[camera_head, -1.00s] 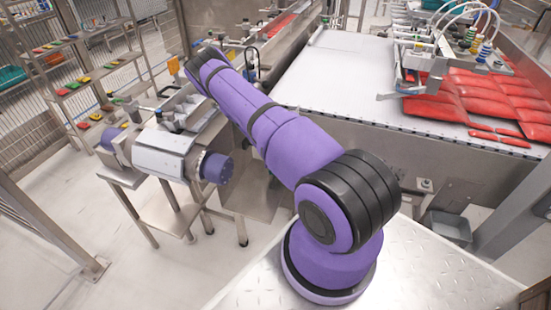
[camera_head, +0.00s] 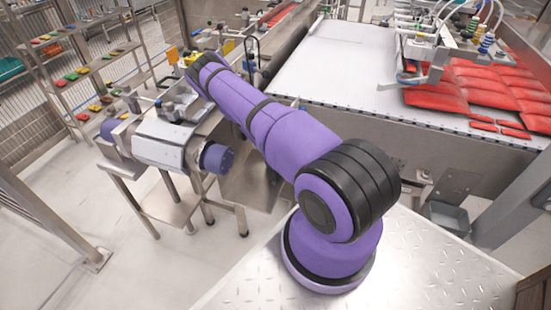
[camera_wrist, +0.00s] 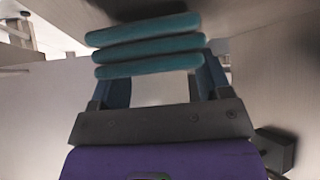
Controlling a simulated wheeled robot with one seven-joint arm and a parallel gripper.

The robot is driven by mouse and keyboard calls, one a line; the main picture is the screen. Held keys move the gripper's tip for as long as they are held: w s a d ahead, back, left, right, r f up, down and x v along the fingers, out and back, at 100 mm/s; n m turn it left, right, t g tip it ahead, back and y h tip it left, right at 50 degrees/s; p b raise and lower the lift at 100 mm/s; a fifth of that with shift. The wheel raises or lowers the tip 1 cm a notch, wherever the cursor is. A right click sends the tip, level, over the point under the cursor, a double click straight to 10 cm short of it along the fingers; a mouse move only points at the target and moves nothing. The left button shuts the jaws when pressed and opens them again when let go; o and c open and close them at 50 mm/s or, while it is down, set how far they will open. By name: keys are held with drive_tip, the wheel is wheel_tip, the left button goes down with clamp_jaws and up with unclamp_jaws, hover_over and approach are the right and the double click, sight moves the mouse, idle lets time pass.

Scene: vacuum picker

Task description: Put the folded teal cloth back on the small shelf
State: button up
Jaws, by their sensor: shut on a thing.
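The folded teal cloth (camera_wrist: 150,45) shows in the wrist view as several stacked rounded layers. My gripper (camera_wrist: 160,72) is shut on it, with one finger on each side; the fingertips are partly hidden behind the cloth. In the head view my purple arm reaches to the back left, and its far end hides the gripper and cloth. I cannot tell which surface is the small shelf; a low steel shelf (camera_head: 168,213) shows under the small conveyor.
A small belt conveyor (camera_head: 165,143) on steel legs stands left of my arm. A wide white conveyor (camera_head: 345,70) with red packs (camera_head: 470,88) is at the back right. A rack (camera_head: 82,62) with coloured items stands at the far left. In the wrist view, steel panels (camera_wrist: 275,75) are close.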

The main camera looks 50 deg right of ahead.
drive_tip(key=shift+f, duration=0.5)
drive_tip(key=o, duration=1.3)
drive_tip(key=shift+c, duration=0.2)
drive_tip(key=shift+r, duration=0.1)
drive_tip(key=v, duration=1)
drive_tip(key=shift+a+r, duration=0.2)
